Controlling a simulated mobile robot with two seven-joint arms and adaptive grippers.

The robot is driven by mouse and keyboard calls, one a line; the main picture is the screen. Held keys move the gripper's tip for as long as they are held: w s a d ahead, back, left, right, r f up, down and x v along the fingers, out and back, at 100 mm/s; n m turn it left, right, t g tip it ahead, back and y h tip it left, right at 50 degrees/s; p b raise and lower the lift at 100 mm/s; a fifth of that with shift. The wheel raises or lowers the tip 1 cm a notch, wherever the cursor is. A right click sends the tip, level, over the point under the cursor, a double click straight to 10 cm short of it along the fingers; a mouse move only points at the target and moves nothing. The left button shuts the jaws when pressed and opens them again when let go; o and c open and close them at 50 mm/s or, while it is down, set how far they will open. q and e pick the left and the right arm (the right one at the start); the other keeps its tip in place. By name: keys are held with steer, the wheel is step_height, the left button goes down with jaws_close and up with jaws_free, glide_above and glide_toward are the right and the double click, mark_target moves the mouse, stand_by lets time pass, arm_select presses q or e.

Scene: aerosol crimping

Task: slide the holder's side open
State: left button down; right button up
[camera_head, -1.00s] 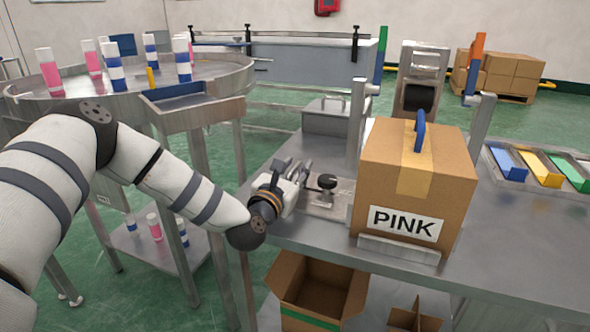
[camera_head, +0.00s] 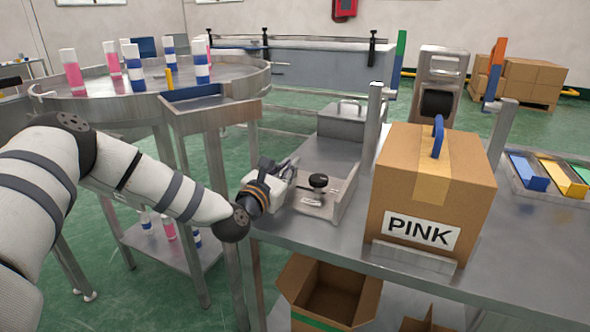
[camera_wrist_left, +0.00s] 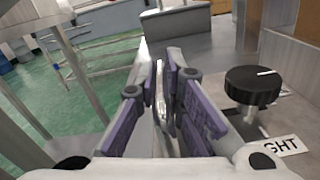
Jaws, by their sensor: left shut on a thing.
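The holder's side (camera_head: 343,196) is a metal plate with an upright wall, a black knob (camera_head: 318,180) and a small label. It stands left of the cardboard box (camera_head: 390,185) marked PINK, with a gap of bare table between them. My left gripper (camera_head: 285,173) is at the plate's left edge. In the left wrist view its purple-padded fingers (camera_wrist_left: 167,88) are closed on a thin upright metal piece of the side (camera_wrist_left: 160,95). The knob (camera_wrist_left: 253,86) and a label ending in "GHT" lie right of the fingers. My right gripper is not in view.
Metal posts (camera_head: 373,125) stand behind and beside the box. A grey metal box (camera_head: 342,122) sits behind the side. A round table (camera_head: 100,100) with pink and blue-striped cans stands at left. An open carton (camera_head: 330,300) is below the table's front edge.

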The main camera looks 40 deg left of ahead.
arm_select(q)
steer(key=shift+a, duration=0.2)
steer(key=c, duration=1.7)
jaws_free()
steer(key=shift+s+a, duration=0.1)
steer(key=shift+s, duration=0.05)
steer(key=shift+o, duration=0.2)
steer(key=shift+f, duration=0.1)
steer(key=v, duration=1.2)
steer(key=shift+r, duration=0.25)
